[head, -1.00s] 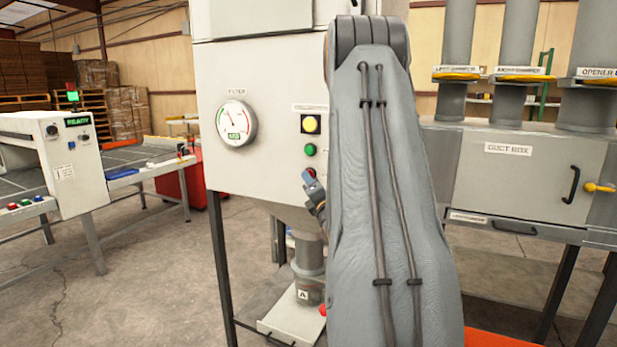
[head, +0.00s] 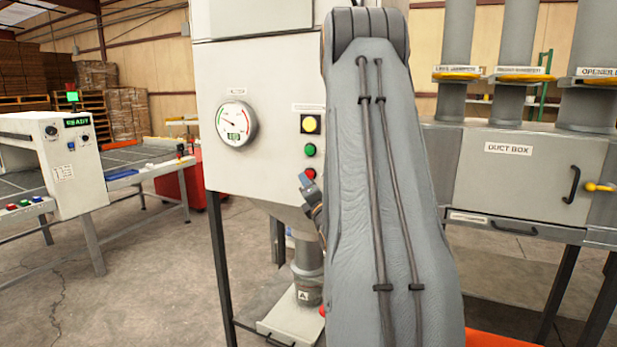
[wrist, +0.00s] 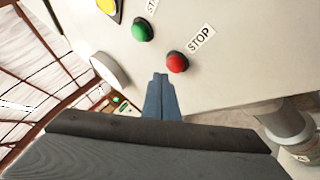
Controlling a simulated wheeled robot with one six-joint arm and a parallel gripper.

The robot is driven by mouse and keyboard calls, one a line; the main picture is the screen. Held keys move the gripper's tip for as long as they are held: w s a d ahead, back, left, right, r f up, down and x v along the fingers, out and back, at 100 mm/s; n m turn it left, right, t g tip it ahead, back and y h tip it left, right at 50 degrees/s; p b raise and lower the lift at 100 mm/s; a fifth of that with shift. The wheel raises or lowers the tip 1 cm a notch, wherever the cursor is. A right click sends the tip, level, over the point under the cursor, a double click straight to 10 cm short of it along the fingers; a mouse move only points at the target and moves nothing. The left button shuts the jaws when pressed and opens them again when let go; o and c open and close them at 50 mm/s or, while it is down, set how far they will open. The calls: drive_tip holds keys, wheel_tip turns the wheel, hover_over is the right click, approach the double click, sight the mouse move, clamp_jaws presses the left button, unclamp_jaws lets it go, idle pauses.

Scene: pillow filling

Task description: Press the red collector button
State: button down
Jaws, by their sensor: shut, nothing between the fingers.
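The red button (head: 309,173) is on the front of the white collector cabinet, below a green button (head: 310,150). In the wrist view the red button (wrist: 177,62) has a STOP label (wrist: 201,37) beside it. My gripper (head: 305,181) is shut and empty just below the red button in the head view, partly hidden by my arm. In the wrist view its fingertips (wrist: 160,76) point at the panel, a little to the left of and below the red button. They appear apart from it.
A round filter gauge (head: 236,123) is on the cabinet's left. The duct box (head: 510,165) stands to the right. A machine with a green display (head: 77,121) stands at left, with open floor between.

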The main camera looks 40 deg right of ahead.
drive_tip(key=shift+s+a+b, duration=0.1)
drive_tip(key=shift+s+a, duration=0.2)
drive_tip(key=shift+a, duration=0.45)
drive_tip(key=shift+s+a+b, duration=0.1)
drive_tip(key=shift+s+a, duration=0.2)
drive_tip(key=shift+a, duration=0.4)
drive_tip(key=shift+s+a+b, duration=0.1)
drive_tip(key=shift+s+a, duration=0.2)
drive_tip(key=shift+a, duration=0.45)
drive_tip(key=a+f+m+g+y, duration=0.35)
drive_tip(key=a+f+m, duration=0.2)
drive_tip(key=a, duration=0.35)
drive_tip(key=a+f+m+g+y, duration=0.2)
drive_tip(key=a+f+m+g, duration=0.4)
drive_tip(key=a, duration=0.4)
drive_tip(key=s+a+f+m+g+y, duration=0.1)
drive_tip(key=s+a+f+m+g, duration=0.2)
drive_tip(key=s+a, duration=0.5)
drive_tip(key=s+a+f+m+g+y, duration=0.1)
drive_tip(key=s+a+f+m+g, duration=0.2)
drive_tip(key=s+a, duration=0.6)
drive_tip(key=s+m+g, duration=0.2)
drive_tip(key=s+g, duration=0.1)
drive_tip(key=s, duration=0.3)
drive_tip(key=shift+a, duration=0.3)
drive_tip(key=shift+y, duration=0.25)
